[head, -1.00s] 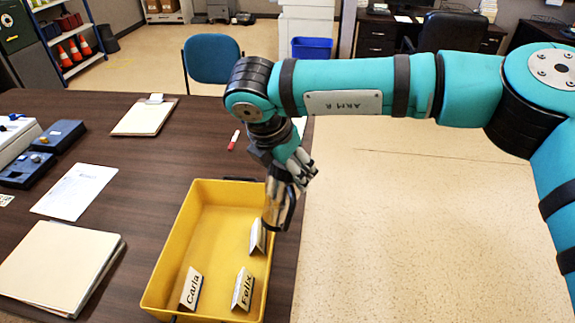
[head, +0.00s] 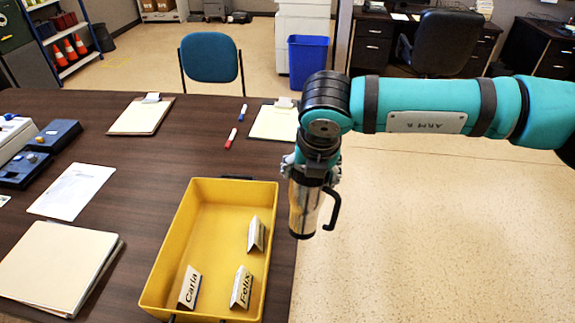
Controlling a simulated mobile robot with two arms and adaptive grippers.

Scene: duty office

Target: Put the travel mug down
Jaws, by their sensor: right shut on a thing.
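The travel mug (head: 304,207) is steel with a dark base and a black handle on its right side. It hangs about upright in my right gripper (head: 311,172), which is shut around its upper part. The mug is just right of the yellow tray, near the right edge of the dark wooden table (head: 130,210); its height over the table or floor is hard to judge. Its top is hidden by the gripper. My left gripper is not in view.
The yellow tray (head: 186,225) holds name signs, among them Carla (head: 190,287) and Felix (head: 242,287). Folders (head: 55,265), a paper and blue devices lie left. Table between tray and clipboards is mostly bare.

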